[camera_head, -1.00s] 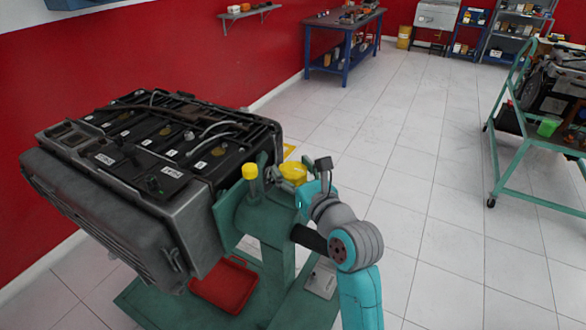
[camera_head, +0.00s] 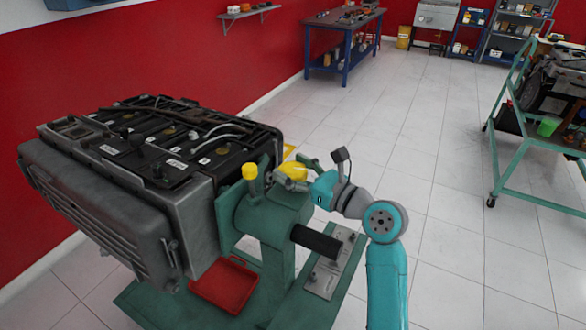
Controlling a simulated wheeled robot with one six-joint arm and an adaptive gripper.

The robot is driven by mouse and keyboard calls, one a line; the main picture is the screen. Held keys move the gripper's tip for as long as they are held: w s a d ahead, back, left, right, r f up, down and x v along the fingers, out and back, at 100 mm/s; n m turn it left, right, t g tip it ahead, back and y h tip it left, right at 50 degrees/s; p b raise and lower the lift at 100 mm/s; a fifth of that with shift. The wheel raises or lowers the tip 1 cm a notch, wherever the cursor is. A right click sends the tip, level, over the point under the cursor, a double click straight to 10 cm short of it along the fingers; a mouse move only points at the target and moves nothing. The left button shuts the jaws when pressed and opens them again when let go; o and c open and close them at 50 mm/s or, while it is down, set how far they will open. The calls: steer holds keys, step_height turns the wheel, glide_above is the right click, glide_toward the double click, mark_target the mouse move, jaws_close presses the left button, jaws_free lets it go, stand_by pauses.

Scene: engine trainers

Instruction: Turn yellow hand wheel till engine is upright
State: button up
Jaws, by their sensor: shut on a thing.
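The engine (camera_head: 150,170) is a big grey and black block at the left, held on a green stand (camera_head: 275,235). Its top cover with pale labels faces up, and its body looks slightly tilted. The yellow hand wheel (camera_head: 293,171) is behind the stand's head and only partly seen. My gripper (camera_head: 300,173) is at the wheel, shut on it, with its fingers partly hidden. A yellow knob (camera_head: 250,171) stands up on the stand's head, left of the wheel.
A red tray (camera_head: 225,284) lies on the stand's base below the engine. A black-handled bar (camera_head: 316,241) sticks out to the right of the stand. A green trolley (camera_head: 520,120) with another engine stands at the right. The tiled floor between is clear.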

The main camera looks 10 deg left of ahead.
steer(key=n+g+y, duration=0.1)
steer(key=n+g, duration=0.2)
steer(key=g, duration=0.1)
steer(key=n+g+y, duration=0.1)
steer(key=n+g, duration=0.2)
steer(key=g, duration=0.2)
steer(key=shift+w+g+y, duration=0.15)
steer(key=shift+g+y, duration=0.15)
steer(key=shift+y, duration=0.1)
steer(key=n+g, duration=0.2)
steer(key=g, duration=0.1)
steer(key=n+g+h, duration=0.1)
steer(key=n+g, duration=0.2)
steer(key=g, duration=0.1)
steer(key=shift+h, duration=0.3)
steer(key=shift+f+n+g, duration=0.1)
steer(key=shift+n+g, duration=0.2)
steer(key=shift+g, duration=0.1)
steer(key=o, duration=1.2)
steer(key=shift+c, duration=0.2)
steer(key=v, duration=0.7)
steer(key=shift+d, duration=0.2)
steer(key=shift+w, duration=0.1)
